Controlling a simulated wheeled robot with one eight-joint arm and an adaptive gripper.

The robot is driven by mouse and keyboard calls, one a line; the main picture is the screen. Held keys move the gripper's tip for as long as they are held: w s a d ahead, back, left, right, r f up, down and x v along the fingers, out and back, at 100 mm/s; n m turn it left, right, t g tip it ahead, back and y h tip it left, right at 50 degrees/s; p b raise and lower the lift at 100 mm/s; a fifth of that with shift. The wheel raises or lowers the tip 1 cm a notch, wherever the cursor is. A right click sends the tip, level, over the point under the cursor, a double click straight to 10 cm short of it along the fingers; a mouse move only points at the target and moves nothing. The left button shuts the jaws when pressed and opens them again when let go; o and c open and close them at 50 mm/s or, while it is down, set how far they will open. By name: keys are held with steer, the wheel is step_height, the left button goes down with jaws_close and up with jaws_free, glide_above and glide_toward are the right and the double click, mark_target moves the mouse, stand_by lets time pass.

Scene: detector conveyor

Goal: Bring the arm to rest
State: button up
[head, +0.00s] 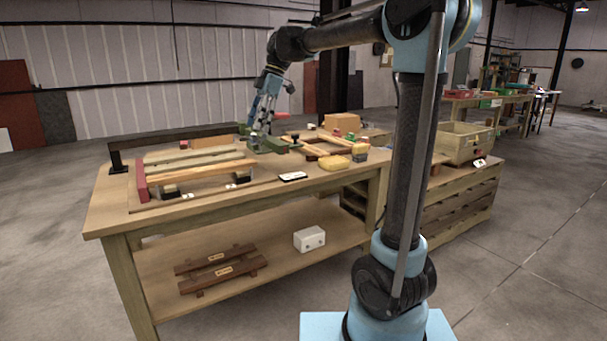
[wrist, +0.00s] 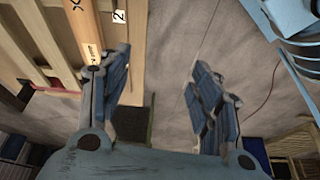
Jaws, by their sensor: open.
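My gripper (head: 262,125) hangs at the end of my raised arm, over the far side of the wooden workbench (head: 110,218) in the head view. Its fingers point down, near a green block-like part (head: 270,145). I cannot tell from the head view how high above the bench it is. In the wrist view my gripper (wrist: 160,85) shows two blue fingers spread wide apart. Nothing is between them but grey floor. A wooden slatted piece (wrist: 65,40) with a label marked "2" lies beside the left finger.
On the bench are a slatted frame (head: 200,165), a yellow object (head: 334,162) and a white-and-black item (head: 293,176). The lower shelf holds dark wooden pieces (head: 220,265) and a white box (head: 309,239). A wooden bin (head: 462,145) stands at right. Floor is clear at left.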

steer(key=s+d+f+m+t, duration=0.1)
steer(key=s+d+f+m, duration=0.2)
steer(key=d, duration=0.3)
steer(key=s+d+f+m+t, duration=0.1)
steer(key=s+d+f+m, duration=0.15)
steer(key=d, duration=0.35)
steer(key=s+d+f+m+t+h, duration=0.1)
steer(key=s+d+f+m+h, duration=0.1)
steer(key=s+d+f+m, duration=0.6)
steer(key=s+d+f+m+t+h, duration=0.1)
steer(key=s+d+f+m, duration=0.8)
steer(key=f, duration=0.7)
steer(key=s+d, duration=0.3)
steer(key=d, duration=0.1)
steer(key=shift+s+d+f+h, duration=0.2)
steer(key=shift+s+f+h, duration=0.1)
steer(key=shift+f+h, duration=0.1)
steer(key=shift+m, duration=0.25)
steer(key=shift+w+f, duration=0.2)
steer(key=shift+w, duration=0.25)
